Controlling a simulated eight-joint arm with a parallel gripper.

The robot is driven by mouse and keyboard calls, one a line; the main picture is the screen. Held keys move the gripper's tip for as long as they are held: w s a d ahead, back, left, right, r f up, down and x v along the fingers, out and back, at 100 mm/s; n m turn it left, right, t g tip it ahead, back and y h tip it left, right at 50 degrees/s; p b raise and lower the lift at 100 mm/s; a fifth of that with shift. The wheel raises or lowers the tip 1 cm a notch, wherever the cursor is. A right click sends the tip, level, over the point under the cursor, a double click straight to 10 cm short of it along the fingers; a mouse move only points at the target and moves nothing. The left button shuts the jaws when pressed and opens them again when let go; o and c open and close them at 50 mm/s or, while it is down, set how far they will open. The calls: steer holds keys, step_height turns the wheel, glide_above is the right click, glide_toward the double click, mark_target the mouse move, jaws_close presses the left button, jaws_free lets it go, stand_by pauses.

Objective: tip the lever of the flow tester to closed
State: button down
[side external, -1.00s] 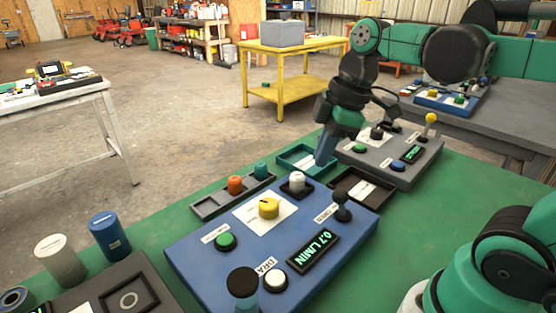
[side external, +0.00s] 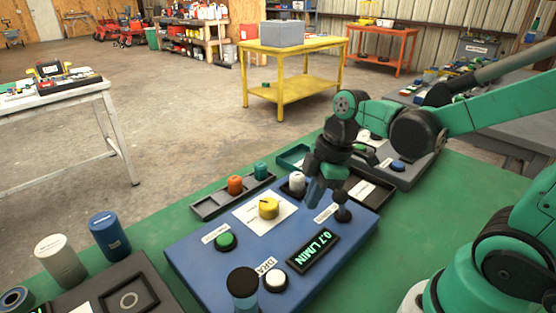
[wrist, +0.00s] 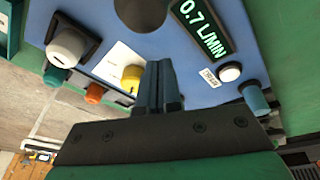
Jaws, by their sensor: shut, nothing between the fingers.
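The flow tester is a blue box (side external: 200,262) on the green table. Its lit display (side external: 313,250) reads 0.7 L/MIN, also readable in the wrist view (wrist: 203,30). Its lever (side external: 342,205) has a black ball knob and stands near the box's far right corner. A large dark round shape at the top of the wrist view (wrist: 143,10) appears to be this knob. My gripper (side external: 314,196) is shut and empty, pointing down over the panel just left of the lever. A gap to the knob is hard to judge. In the wrist view the fingers (wrist: 160,85) are together.
The panel also holds a yellow knob (side external: 269,208), green button (side external: 226,241), white button (side external: 276,280), white-capped part (side external: 297,181) and black-topped cylinder (side external: 242,283). A grey tray (side external: 208,207) with an orange cylinder (side external: 235,185) lies behind. A grey device (side external: 416,172) stands beyond.

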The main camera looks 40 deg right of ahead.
steer(key=shift+s+d+r, duration=0.15)
steer(key=shift+s+d, duration=0.55)
steer(key=shift+d, duration=0.35)
steer(key=shift+d, duration=0.1)
steer(key=shift+d+r+y, duration=0.15)
steer(key=shift+y, duration=0.25)
steer(key=shift+d+r+y, duration=0.15)
steer(key=shift+d+y, duration=0.2)
steer(key=shift+y, duration=0.05)
steer(key=shift+d+r+y, duration=0.15)
steer(key=shift+d+y, duration=0.35)
steer(key=shift+d+r, duration=0.1)
steer(key=shift+d, duration=0.15)
steer(key=shift+d+r, duration=0.1)
steer(key=shift+d, duration=2.05)
